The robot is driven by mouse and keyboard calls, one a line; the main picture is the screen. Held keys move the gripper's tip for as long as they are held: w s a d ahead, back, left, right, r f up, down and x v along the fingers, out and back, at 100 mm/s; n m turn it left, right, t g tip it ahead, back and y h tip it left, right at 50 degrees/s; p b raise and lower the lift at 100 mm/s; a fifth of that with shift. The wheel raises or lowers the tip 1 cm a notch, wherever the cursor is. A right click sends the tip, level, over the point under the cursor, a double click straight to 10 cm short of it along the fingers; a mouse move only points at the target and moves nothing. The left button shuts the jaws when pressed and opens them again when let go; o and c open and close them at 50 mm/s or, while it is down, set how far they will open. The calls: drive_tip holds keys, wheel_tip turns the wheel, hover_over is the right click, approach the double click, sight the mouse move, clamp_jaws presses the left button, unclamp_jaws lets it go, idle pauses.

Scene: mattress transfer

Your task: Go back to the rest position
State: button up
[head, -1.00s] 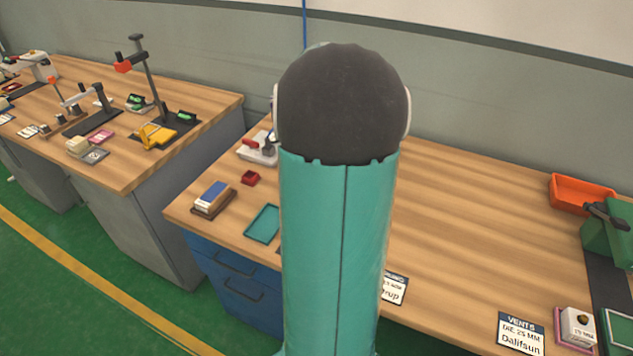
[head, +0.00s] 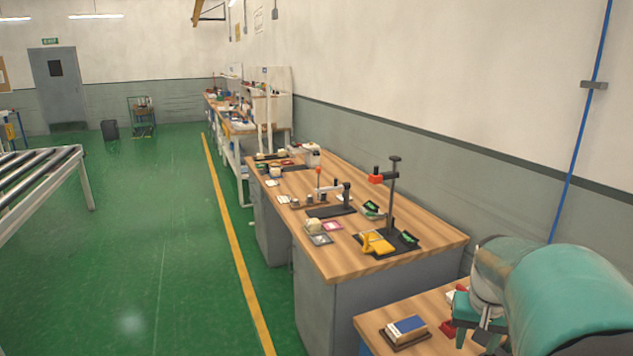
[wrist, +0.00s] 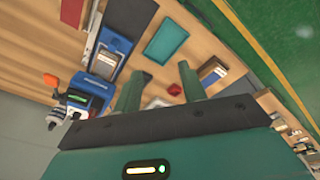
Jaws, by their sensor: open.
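My gripper (wrist: 163,70) is open in the wrist view, with its two teal fingers apart and nothing between them. It hangs over a wooden bench (wrist: 215,50). A small red block (wrist: 175,89) lies on the bench just beyond the fingers. A teal tray (wrist: 165,42) lies further up.
A brown box with a blue-and-white top (head: 405,330) sits on the near bench. A second bench (head: 440,238) holds a yellow tool (head: 377,242) and stands. The green floor (head: 150,250) is clear left of the yellow line. A roller conveyor (head: 40,180) stands far left.

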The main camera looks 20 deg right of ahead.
drive_tip(key=s+a+r+n+t, duration=0.1)
drive_tip(key=a+n, duration=0.1)
drive_tip(key=a, duration=0.7)
drive_tip(key=s+a+r+n+t, duration=0.2)
drive_tip(key=a+n, duration=0.1)
drive_tip(key=a, duration=0.7)
drive_tip(key=s+a+r+n+t+y, duration=0.1)
drive_tip(key=s+a+r+n, duration=0.1)
drive_tip(key=a, duration=0.7)
drive_tip(key=shift+a+r+t, duration=0.15)
drive_tip(key=shift+a+t, duration=0.1)
drive_tip(key=shift+t, duration=0.05)
drive_tip(key=shift+c, duration=0.5)
